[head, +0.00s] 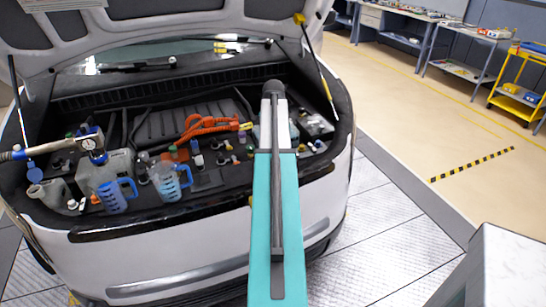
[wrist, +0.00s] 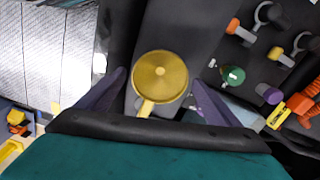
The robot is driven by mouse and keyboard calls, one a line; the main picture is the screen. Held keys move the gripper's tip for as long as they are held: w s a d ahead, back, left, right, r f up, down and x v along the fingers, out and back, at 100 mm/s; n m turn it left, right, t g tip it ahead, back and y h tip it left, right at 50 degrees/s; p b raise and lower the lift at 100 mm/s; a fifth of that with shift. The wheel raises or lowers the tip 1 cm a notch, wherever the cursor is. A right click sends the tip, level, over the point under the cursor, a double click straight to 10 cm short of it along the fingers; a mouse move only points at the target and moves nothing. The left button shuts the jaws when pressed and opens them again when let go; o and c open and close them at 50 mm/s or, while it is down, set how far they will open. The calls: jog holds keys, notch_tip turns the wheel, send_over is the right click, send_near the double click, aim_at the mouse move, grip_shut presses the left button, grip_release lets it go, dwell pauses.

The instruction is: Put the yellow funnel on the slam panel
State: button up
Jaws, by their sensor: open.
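The yellow funnel (wrist: 160,72) shows in the wrist view as a round gold disc with a short tab towards my gripper. My gripper (wrist: 158,80) is open, with one purple finger on each side of the funnel. Small gaps show between the fingers and its rim; I cannot tell whether they touch it. The dark slam panel (head: 220,190) runs along the front of the engine bay in the head view. A dark surface lies beneath the funnel, but its height above that surface is unclear. My arm hides the gripper in the head view.
Two blue-handled jugs (head: 114,195) (head: 170,181) stand at the left front of the bay. An orange cable (head: 205,125) lies behind. Several caps, including a green one (wrist: 233,75), stick up right of the funnel in the wrist view. The raised hood (head: 150,25) hangs above.

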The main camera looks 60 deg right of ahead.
notch_tip(320, 180, up, 10)
jog(key=b, duration=0.1)
jog(key=shift+b, duration=0.3)
jog(key=shift+s+f, duration=0.15)
dwell(0.8)
